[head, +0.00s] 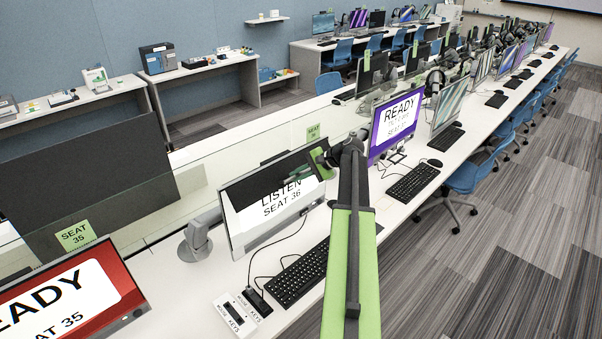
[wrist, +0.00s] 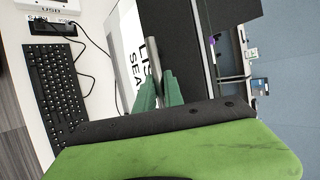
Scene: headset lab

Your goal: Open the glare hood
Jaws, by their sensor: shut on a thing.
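The Seat 36 monitor (head: 272,208) stands on the white desk, its white screen reading LISTEN. A dark panel, which looks like the glare hood (head: 265,184), covers the top of this screen. In the wrist view the dark panel (wrist: 187,45) lies beside the white lettered screen (wrist: 130,38). My gripper (head: 319,163) is at the monitor's upper right corner. In the wrist view its green fingers (wrist: 158,90) are closed around a thin grey bar (wrist: 152,62) in front of the dark panel. Whether the bar joins the panel is hard to see.
A keyboard (head: 298,273) and a small KEYS box (head: 242,314) sit before the monitor. The red Seat 35 monitor (head: 75,298) is at left, the purple READY monitor (head: 396,125) at right. A low clear divider (head: 220,160) runs behind. The floor at right is open beyond blue chairs (head: 470,176).

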